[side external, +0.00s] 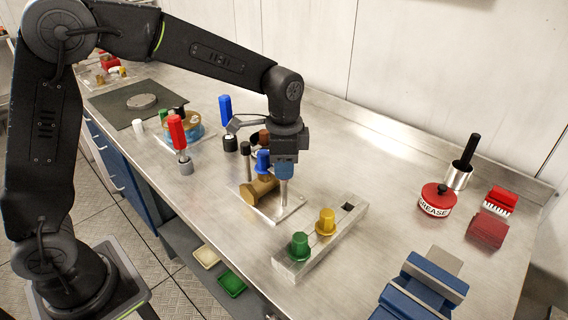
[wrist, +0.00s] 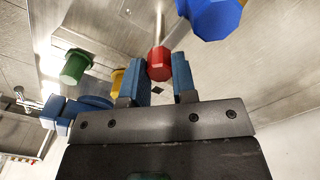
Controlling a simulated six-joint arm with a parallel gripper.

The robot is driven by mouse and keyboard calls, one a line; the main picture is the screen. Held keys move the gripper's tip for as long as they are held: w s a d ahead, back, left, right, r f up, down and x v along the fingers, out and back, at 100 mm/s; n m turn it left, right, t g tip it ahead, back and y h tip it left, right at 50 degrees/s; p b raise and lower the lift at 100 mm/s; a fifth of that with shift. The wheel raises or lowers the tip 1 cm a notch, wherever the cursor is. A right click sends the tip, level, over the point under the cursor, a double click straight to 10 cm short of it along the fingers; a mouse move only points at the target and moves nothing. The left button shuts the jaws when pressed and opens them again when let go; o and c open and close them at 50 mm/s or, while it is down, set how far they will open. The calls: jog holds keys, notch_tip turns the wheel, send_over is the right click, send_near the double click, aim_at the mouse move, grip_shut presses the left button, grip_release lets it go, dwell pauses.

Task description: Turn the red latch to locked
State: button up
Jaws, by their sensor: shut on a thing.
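A red faceted knob (wrist: 159,63), which I take to be the red latch, sits between the two blue fingers of my gripper (wrist: 162,82) in the wrist view. A pale stem runs from it. In the side view my gripper (side external: 285,170) points down over a metal plate (side external: 290,208), and its fingers hide the red knob. A silver post (side external: 284,194) stands below them. My gripper is shut on the knob. Whether the latch is turned or locked cannot be told from these views.
A blue knob (side external: 263,160) on a brass body (side external: 258,190) stands close left of my gripper, beside a dark post (side external: 246,160). In front, a steel block (side external: 300,255) holds a green peg (side external: 299,246) and a yellow peg (side external: 326,221).

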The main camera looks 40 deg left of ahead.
jog(key=o, duration=0.9)
jog(key=shift+r, duration=0.1)
notch_tip(320, 180, up, 14)
jog(key=shift+f, duration=0.15)
jog(key=s+a+f+n+t, duration=0.1)
jog(key=s+a+n+t, duration=0.1)
jog(key=s, duration=0.5)
jog(key=s+a+f+n+t, duration=0.1)
jog(key=s+a+f+n, duration=0.1)
jog(key=s+n, duration=0.2)
jog(key=s+a+f+n+t, duration=0.1)
jog(key=s+a+n+t, duration=0.1)
jog(key=s, duration=0.8)
jog(key=shift+s+a+f+n+t, duration=0.15)
jog(key=shift+s+n+t, duration=0.2)
jog(key=shift+n, duration=0.25)
